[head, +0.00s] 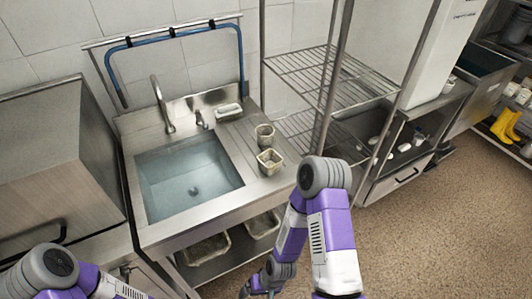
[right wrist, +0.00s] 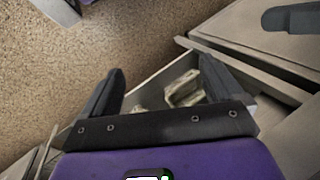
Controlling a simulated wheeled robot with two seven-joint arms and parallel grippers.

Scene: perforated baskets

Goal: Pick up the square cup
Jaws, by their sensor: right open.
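A small pale square cup (head: 269,161) stands on the steel counter right of the sink, near its front right corner. Another small cup (head: 264,135), rounder in look, stands just behind it. My right gripper (head: 262,287) is low in front of the counter, well below and apart from the cups. In the right wrist view its two fingers (right wrist: 162,66) are spread with nothing between them. Beyond them a pale open container (right wrist: 184,88) shows, partly hidden by the gripper; I cannot tell which one it is. My left arm shows at the lower left, its gripper out of sight.
The sink (head: 150,206) holds water, with a tap (head: 161,103) behind it. A pale dish (head: 228,111) lies at the counter's back. Bins (head: 207,248) sit on the shelf below. A wire rack (head: 320,75) stands right of the counter. The floor (head: 450,220) at right is clear.

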